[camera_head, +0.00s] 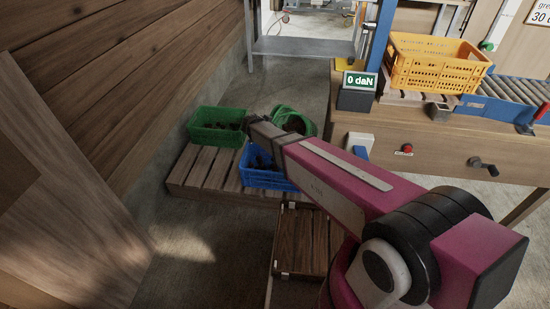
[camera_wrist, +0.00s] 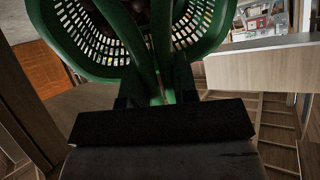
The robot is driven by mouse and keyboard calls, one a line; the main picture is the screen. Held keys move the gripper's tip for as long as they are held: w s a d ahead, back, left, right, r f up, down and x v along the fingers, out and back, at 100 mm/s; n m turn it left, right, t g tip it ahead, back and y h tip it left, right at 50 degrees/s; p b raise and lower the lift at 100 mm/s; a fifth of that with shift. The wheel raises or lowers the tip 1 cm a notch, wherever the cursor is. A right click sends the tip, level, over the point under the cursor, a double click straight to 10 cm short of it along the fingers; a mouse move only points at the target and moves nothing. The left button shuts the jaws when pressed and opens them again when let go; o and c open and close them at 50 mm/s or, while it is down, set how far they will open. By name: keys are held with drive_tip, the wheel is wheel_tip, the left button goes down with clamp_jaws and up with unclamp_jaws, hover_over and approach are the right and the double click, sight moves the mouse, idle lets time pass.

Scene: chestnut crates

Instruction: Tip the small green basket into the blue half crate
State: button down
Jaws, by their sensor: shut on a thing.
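The small green basket (camera_head: 285,109) hangs beyond the end of my arm in the head view, looking tilted, with dark contents. In the wrist view the basket (camera_wrist: 95,46) shows its slotted wall, green handle straps and some brown chestnuts at the top edge. My gripper (camera_wrist: 160,88) is shut on the basket's handle. The blue half crate (camera_head: 265,180) sits on a pallet, partly hidden by my arm, with dark chestnuts inside. The basket appears above and right of it in the picture; the height between them is unclear.
A green crate (camera_head: 213,136) with dark contents stands left of the blue one on the wooden pallet (camera_head: 193,168). A wooden bench (camera_head: 440,142) with a yellow crate (camera_head: 437,66) and a display (camera_head: 359,81) is at right. A wooden wall closes the left side.

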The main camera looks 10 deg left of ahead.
drive_tip(key=shift+s+a+f, duration=0.1)
drive_tip(key=shift+a, duration=0.05)
drive_tip(key=shift+s+a+f+t+h, duration=0.3)
drive_tip(key=shift+f+h, duration=0.1)
drive_tip(key=shift+f, duration=0.1)
